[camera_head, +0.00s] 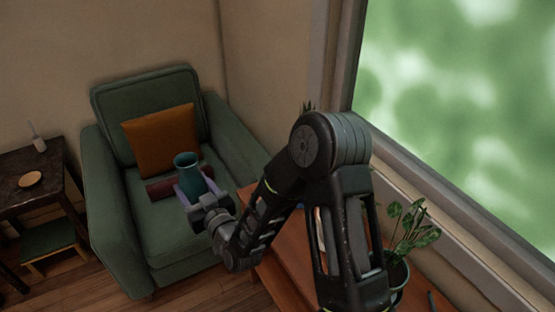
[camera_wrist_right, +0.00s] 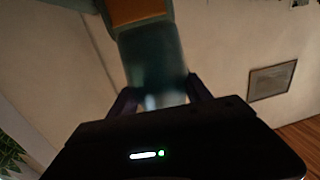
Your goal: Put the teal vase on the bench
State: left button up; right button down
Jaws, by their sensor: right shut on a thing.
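The teal vase (camera_head: 187,172) is held upright by my right gripper (camera_head: 193,190), in front of the green armchair's seat in the head view. The gripper's two fingers are closed around the vase's sides. In the right wrist view the vase (camera_wrist_right: 152,62) fills the space between the fingers (camera_wrist_right: 158,92), blurred and dark. A reddish-brown wooden top (camera_head: 283,262) lies under my right arm by the window; I cannot tell if it is the bench. My left gripper is not in view.
The green armchair (camera_head: 112,215) holds an orange cushion (camera_head: 160,138) and a dark red roll (camera_head: 159,188). A potted plant (camera_head: 408,232) stands near the window. A dark table (camera_head: 17,193) with a plate (camera_head: 29,179) and a low green-topped stool (camera_head: 47,236) are at left.

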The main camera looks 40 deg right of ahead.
aim_at(289, 227)
jog(key=j, duration=0.6)
jog(key=k+j, duration=0.1)
jog(key=j, duration=0.45)
jog(key=z, duration=1.7)
jog(key=i+j, duration=0.1)
jog(key=j, duration=0.25)
jog(key=j+u, duration=0.15)
jog(key=j, duration=0.25)
jog(key=i+j, duration=0.15)
jog(key=j, duration=0.2)
jog(key=i+j+u, duration=0.1)
jog(key=j, duration=0.25)
jog(key=i+j+u, duration=0.1)
jog(key=j, duration=0.2)
